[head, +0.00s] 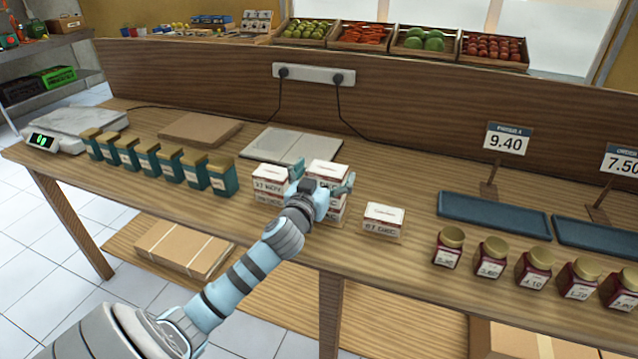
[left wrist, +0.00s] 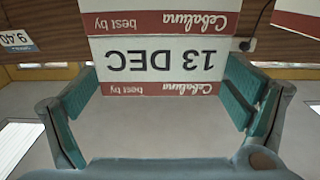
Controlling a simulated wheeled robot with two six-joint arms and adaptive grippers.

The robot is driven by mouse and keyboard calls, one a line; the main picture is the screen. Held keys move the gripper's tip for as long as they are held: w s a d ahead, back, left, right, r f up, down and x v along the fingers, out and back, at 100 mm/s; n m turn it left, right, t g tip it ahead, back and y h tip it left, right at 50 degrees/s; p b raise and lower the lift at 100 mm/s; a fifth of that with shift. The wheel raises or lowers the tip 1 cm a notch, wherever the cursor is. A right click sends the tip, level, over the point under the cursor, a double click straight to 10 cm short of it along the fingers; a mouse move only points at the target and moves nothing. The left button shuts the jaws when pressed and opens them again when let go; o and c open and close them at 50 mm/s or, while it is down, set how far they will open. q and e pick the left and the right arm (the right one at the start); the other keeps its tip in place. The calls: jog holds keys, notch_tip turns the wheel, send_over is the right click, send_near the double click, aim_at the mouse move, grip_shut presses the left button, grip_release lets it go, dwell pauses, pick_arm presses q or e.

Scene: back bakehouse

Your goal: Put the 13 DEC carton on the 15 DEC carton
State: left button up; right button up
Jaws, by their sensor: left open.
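The 13 DEC carton (left wrist: 160,60) shows upside down in the left wrist view, white with red bands. It sits on top of another carton (left wrist: 160,22). In the head view it is the top of the right-hand stack (head: 327,170), partly hidden by my left gripper (head: 322,192). My left gripper is open, its teal fingers (left wrist: 160,100) to either side of the carton with gaps. Beside it stands a stack with a 27 NOV carton (head: 268,174) on top. A single carton (head: 383,219) stands to the right; its DEC day is too blurred to read. My right gripper is not in view.
Teal tins (head: 168,163) stand in a row at left, near a scale (head: 75,125). Red jars (head: 490,257) line the front right, before blue trays (head: 494,216). A grey board (head: 292,143) lies behind the cartons. A wooden partition (head: 420,95) closes the back.

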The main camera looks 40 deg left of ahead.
pick_arm(q)
jog(key=v, duration=1)
jog(key=shift+s, duration=0.35)
jog(key=shift+d, duration=0.15)
